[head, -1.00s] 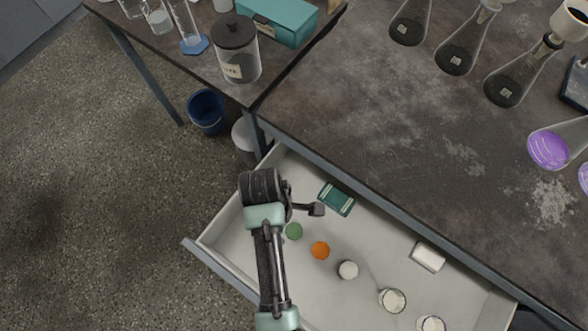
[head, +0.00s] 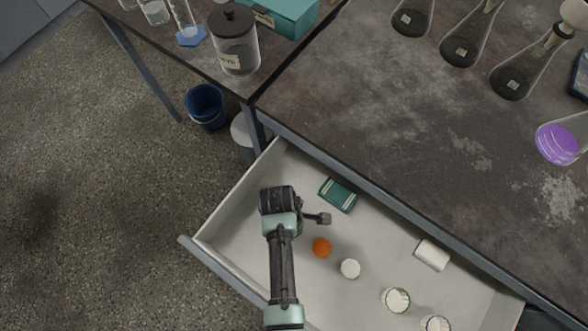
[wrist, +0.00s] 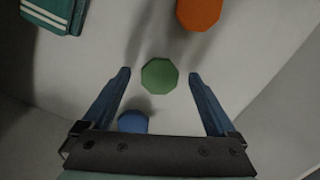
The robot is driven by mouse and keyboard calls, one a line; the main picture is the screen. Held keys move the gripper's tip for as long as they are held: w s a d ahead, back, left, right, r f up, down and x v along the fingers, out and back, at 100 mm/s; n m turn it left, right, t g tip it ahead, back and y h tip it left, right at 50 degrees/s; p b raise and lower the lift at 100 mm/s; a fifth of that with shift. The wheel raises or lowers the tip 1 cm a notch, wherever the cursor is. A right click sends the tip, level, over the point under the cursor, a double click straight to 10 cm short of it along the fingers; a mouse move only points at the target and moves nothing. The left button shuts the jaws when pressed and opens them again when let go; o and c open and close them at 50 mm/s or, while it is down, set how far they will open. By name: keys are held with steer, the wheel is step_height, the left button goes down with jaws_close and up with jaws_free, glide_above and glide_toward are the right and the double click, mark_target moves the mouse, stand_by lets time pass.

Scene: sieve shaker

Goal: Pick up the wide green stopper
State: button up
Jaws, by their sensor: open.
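The green stopper (wrist: 159,75) lies on the drawer floor in the wrist view, between and slightly beyond my open fingertips. My gripper (wrist: 160,74) is open and empty, with one blue finger on each side of it. I cannot tell its exact height above the stopper. In the head view my arm hides the green stopper, and my wrist is over the left part of the open drawer (head: 330,285); my fingers do not show there.
An orange stopper (head: 321,248) also shows in the wrist view (wrist: 199,14). A blue round thing (wrist: 133,122) lies near my left finger. A teal box (head: 338,195), a white stopper (head: 350,268) and a white block (head: 432,254) lie in the drawer. The drawer walls and bench edge are close.

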steer(key=c, duration=1.4)
